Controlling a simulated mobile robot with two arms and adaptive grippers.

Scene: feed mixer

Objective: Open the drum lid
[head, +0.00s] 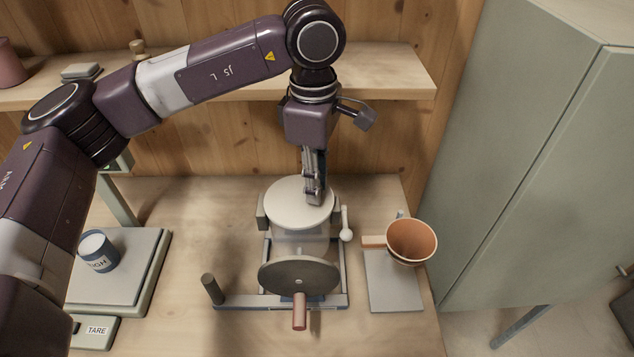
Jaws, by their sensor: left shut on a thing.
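The drum lid (287,208) is a round cream disc on top of the feed mixer's drum (300,240). It looks flat and seated on the drum. My left gripper (316,193) reaches down from above, with its fingers at the right part of the lid. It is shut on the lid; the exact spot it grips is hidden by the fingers. A round grey disc (300,274) with a copper-coloured handle (300,313) is at the mixer's front. A white-knobbed lever (346,235) stands at the drum's right. My right gripper is out of view.
A scale (145,285) with a blue cup (98,251) is at the left. A brown bowl-like scoop (411,240) is above a grey plate (393,290) at the right. A dark peg (212,289) stands front left. A shelf (395,75) runs behind; a green cabinet (520,150) bounds the right.

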